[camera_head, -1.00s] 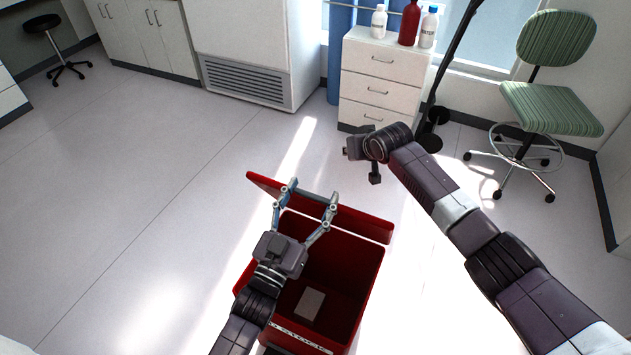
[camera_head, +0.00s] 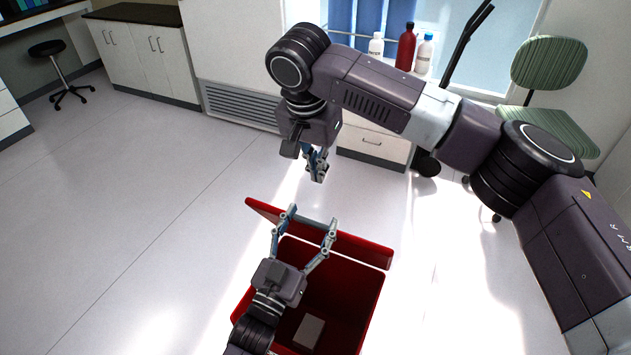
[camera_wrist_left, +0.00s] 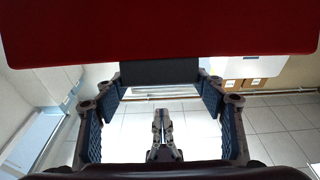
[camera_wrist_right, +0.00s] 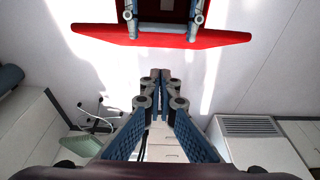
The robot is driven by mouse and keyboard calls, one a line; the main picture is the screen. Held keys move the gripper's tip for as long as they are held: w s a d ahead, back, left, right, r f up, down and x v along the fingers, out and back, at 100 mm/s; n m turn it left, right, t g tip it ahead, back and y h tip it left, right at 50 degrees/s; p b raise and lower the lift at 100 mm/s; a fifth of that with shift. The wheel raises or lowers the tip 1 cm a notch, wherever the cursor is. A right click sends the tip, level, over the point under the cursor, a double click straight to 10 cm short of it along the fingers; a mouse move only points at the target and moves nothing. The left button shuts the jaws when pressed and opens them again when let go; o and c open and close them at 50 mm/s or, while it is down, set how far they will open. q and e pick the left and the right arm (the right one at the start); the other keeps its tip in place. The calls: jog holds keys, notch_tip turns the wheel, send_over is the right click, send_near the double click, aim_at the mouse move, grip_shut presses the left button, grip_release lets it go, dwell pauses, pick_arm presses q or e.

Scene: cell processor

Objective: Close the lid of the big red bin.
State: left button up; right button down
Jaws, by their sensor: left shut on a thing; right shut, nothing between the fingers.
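The big red bin (camera_head: 345,295) stands on the floor at the bottom centre of the head view, open at the top. Its red lid (camera_head: 360,250) stands raised along the far edge; it also shows in the left wrist view (camera_wrist_left: 160,30) and right wrist view (camera_wrist_right: 95,35). My left gripper (camera_head: 310,225) is at the lid's upper edge, its fingers spread wide and shut on the lid. A dark block (camera_wrist_left: 160,72) shows between those fingers in the left wrist view. My right gripper (camera_head: 318,172) is shut and empty, apart from the lid on its far side.
Behind are a white drawer cabinet (camera_head: 372,145) with bottles on top and a green chair (camera_head: 548,70). The floor left of the bin is clear.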

pick_arm(q)
jog(key=shift+f, duration=0.1)
pick_arm(e)
jog(key=f, duration=0.9)
jog(key=shift+s+a+f, duration=0.1)
jog(key=shift+s+f, duration=0.1)
jog(key=shift+s, duration=0.05)
jog(key=shift+s+a+f, duration=0.2)
jog(key=shift+s+f, duration=0.05)
jog(key=shift+s, duration=0.2)
